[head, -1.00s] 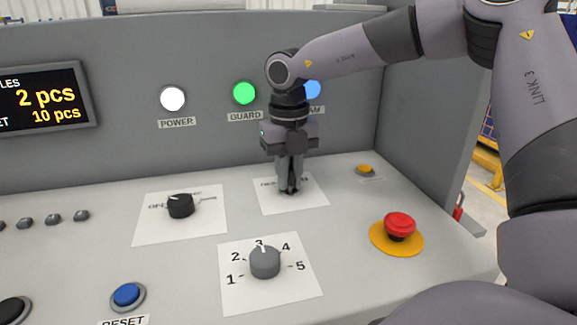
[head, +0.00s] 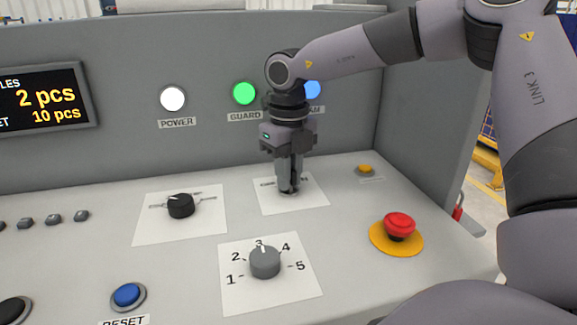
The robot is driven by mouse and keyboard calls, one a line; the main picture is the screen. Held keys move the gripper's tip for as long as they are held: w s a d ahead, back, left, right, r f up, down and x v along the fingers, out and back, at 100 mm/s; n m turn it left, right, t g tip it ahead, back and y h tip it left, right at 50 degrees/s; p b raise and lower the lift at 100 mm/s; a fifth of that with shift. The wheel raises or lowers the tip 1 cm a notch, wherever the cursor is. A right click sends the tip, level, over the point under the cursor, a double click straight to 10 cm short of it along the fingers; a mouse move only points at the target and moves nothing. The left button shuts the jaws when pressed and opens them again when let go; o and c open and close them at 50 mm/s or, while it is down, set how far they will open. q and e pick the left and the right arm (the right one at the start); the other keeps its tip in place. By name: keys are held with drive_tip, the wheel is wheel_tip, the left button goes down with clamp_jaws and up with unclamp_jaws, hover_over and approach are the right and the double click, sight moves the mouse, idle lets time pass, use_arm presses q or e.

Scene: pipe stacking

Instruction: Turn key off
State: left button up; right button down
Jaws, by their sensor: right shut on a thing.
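My right gripper (head: 289,188) points straight down over the white label plate (head: 312,197) on the sloped panel. Its fingers are shut on the key, which they hide almost wholly, so I cannot tell the key's angle. The plate's lettering is partly covered by the fingers. The blue lamp (head: 313,90) behind my wrist is lit, its label partly covered. My left gripper is not in the head view.
A black selector knob (head: 181,205) is left of the gripper, and a grey five-position dial (head: 265,262) is in front. A red emergency button (head: 398,226) is at the right. A small amber button (head: 365,169) is behind it. The blue reset button (head: 127,295) is front left.

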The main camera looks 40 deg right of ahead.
drive_tip(key=shift+n, duration=1.6)
drive_tip(key=c, duration=1)
unclamp_jaws()
drive_tip(key=shift+r, duration=0.1)
drive_tip(key=shift+r+p, duration=2.4)
drive_tip(key=shift+r, duration=1.05)
